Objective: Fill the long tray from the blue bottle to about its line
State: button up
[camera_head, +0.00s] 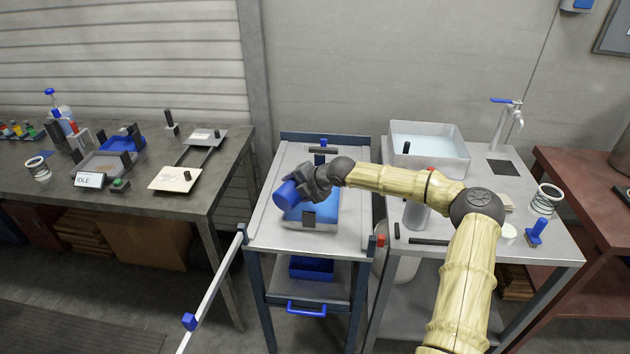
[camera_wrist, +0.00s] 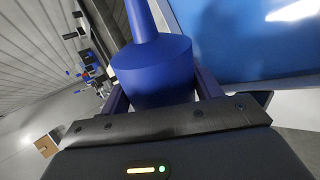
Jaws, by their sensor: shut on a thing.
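The blue bottle (camera_head: 287,193) is held tilted in my gripper (camera_head: 312,186), above the left part of a tray on the middle cart. In the wrist view the blue bottle (camera_wrist: 155,68) sits between the two fingers of my gripper (camera_wrist: 160,95), with its narrow neck pointing away. The tray (camera_head: 321,221) is pale-rimmed with a blue inside and a dark grip at its near end. Its blue surface (camera_wrist: 245,40) lies beside the bottle in the wrist view. I cannot make out a fill line, the liquid level, or any stream from the bottle mouth.
A white basin of water (camera_head: 428,166) and a tap (camera_head: 508,118) are on the right table. A grey cylinder (camera_head: 415,214) stands near my arm. The left bench (camera_head: 215,170) holds a scale, plates and small bottles. A white rail (camera_head: 212,290) slants along the cart's left.

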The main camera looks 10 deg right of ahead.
jog(key=shift+w+r+m+g+y, duration=0.1)
jog(key=shift+r+m+g+y, duration=0.55)
jog(key=shift+r, duration=0.25)
dwell(2.9)
jog(key=shift+f+n+t+h, duration=0.75)
jog(key=shift+f, duration=0.3)
jog(key=shift+f, duration=0.2)
